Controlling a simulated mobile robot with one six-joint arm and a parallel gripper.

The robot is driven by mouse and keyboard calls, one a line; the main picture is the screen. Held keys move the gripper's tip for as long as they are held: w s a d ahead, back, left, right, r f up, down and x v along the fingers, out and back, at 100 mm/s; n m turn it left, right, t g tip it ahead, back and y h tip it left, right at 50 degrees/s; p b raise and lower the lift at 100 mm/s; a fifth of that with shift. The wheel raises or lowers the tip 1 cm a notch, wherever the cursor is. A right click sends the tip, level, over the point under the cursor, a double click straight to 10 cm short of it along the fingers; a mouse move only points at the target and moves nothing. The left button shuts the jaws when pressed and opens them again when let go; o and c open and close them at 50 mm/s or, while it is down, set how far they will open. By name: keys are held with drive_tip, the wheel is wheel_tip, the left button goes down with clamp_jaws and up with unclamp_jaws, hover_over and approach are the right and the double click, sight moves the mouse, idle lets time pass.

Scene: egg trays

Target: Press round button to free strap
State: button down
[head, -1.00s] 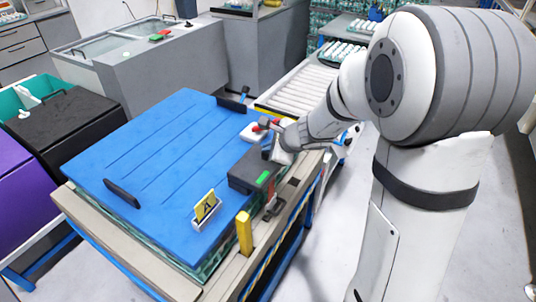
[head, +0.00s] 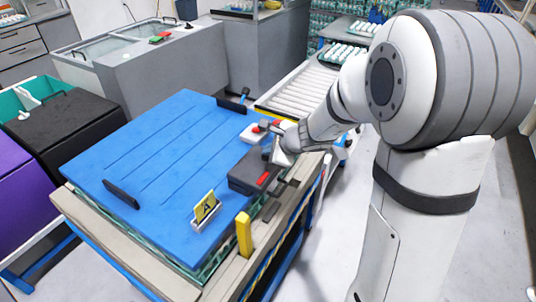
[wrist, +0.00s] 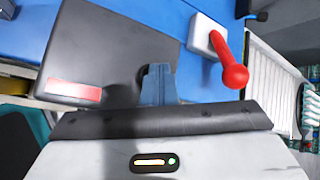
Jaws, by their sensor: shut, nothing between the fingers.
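A dark grey box (head: 251,171) sits at the right edge of the blue lid (head: 150,150), with a lit red strip (head: 263,178) on it. In the wrist view the box (wrist: 110,35) and its red strip (wrist: 73,91) lie at the left. My gripper (head: 279,153) is at the far right end of the box. Its shut, empty fingers (wrist: 158,85) point at the box's edge, and I cannot tell whether they touch it. The round button is not clearly visible; the fingers may hide it. A dark strap-like piece (head: 271,208) lies at the table's edge below the box.
A red ball-ended lever (wrist: 228,62) on a white block (wrist: 203,35) stands close to the right of my fingers. A yellow post (head: 244,233) and a yellow warning sign (head: 206,208) stand near the front. A roller conveyor (head: 300,88) is behind.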

drive_tip(key=shift+r+p, duration=0.65)
drive_tip(key=shift+r, duration=0.25)
wheel_tip(320, 180, up, 5)
drive_tip(key=p, duration=0.4)
drive_tip(key=s+d+r+n+g+h, duration=0.2)
drive_tip(key=s+d+n, duration=0.3)
drive_tip(key=s+n, duration=0.4)
drive_tip(key=s+d+r+n+g+h, duration=0.2)
drive_tip(key=s+d+n, duration=0.4)
drive_tip(key=s, duration=1.1)
wheel_tip(320, 180, up, 2)
drive_tip(key=n+h, duration=0.1)
drive_tip(key=n, duration=0.3)
drive_tip(key=shift+d+h, duration=0.2)
drive_tip(key=shift+h, duration=0.1)
